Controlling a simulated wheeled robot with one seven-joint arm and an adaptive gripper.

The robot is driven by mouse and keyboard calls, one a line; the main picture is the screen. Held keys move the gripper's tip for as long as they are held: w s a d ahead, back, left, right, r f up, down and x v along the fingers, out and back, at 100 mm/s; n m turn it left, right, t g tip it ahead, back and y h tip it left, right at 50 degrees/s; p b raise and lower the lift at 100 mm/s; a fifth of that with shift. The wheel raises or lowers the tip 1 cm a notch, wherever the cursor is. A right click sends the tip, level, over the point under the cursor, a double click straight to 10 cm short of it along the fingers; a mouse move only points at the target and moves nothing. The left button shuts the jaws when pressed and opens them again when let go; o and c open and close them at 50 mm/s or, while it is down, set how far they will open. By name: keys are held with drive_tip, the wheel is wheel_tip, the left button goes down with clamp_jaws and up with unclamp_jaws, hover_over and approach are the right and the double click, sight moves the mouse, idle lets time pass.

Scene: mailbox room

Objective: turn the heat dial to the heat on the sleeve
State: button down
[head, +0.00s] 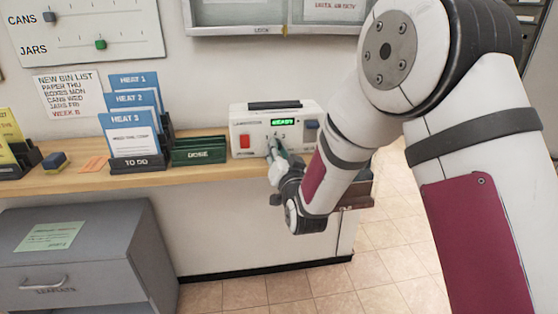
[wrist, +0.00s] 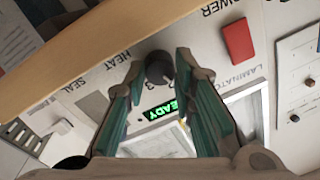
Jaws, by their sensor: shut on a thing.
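The laminator (head: 240,120) stands on the wooden shelf, its green display (head: 283,122) lit; in the wrist view the display (wrist: 160,109) reads READY. The dark round heat dial (wrist: 158,68) sits beside the word HEAT, with a 3 visible near it. My gripper (head: 276,150) is at the laminator's front. In the wrist view its green fingertips (wrist: 160,72) are shut on the dial, one on each side. The dial's pointer setting cannot be read clearly. Blue sleeves marked HEAT 1 (head: 134,80), HEAT 2 (head: 132,99) and HEAT 3 (head: 128,120) stand in the TO DO rack (head: 138,164).
A green DONE rack (head: 200,153) stands between the TO DO rack and the laminator. A grey cabinet (head: 80,250) stands below the shelf at left.

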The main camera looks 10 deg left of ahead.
drive_tip(key=shift+m+b, duration=1.6)
drive_tip(key=shift+b, duration=0.05)
drive_tip(key=c, duration=1.3)
unclamp_jaws()
drive_tip(key=shift+c, duration=0.2)
drive_tip(key=v, duration=1.2)
drive_tip(key=shift+a, duration=0.15)
